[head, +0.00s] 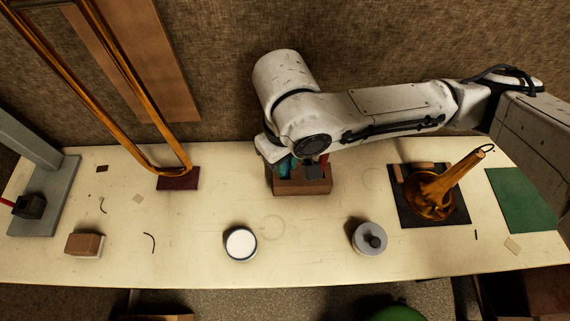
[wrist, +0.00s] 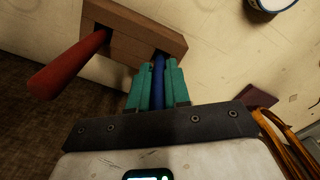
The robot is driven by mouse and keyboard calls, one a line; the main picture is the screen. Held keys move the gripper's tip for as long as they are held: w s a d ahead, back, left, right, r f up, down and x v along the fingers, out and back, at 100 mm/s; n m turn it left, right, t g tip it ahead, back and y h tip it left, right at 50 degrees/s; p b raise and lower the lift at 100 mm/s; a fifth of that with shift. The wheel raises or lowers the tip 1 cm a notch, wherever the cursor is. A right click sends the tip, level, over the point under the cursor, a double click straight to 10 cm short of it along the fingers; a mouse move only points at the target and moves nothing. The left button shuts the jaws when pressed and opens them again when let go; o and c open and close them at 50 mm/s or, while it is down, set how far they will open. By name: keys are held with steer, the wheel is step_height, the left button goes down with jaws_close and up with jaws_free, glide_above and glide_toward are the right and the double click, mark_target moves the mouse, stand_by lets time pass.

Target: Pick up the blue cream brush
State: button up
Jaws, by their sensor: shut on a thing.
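The blue cream brush shows in the wrist view as a blue handle (wrist: 158,72) standing in a hole of the wooden block (wrist: 122,38). The teal fingers of my gripper (wrist: 156,78) are shut on this handle, one on each side, close above the block. The lower end of the brush is hidden inside the block. In the head view my gripper (head: 284,168) is over the left part of the wooden block (head: 303,187), mostly covered by my arm.
A red handle (wrist: 62,78) stands in the same block beside my gripper. A brass horn (head: 431,195) rests at right, and brass tubing (head: 125,120) rises at left.

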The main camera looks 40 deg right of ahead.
steer(key=shift+r, duration=0.1)
jaws_close()
step_height(320, 180, up, 8)
steer(key=p, duration=0.6)
steer(key=shift+r, duration=0.8)
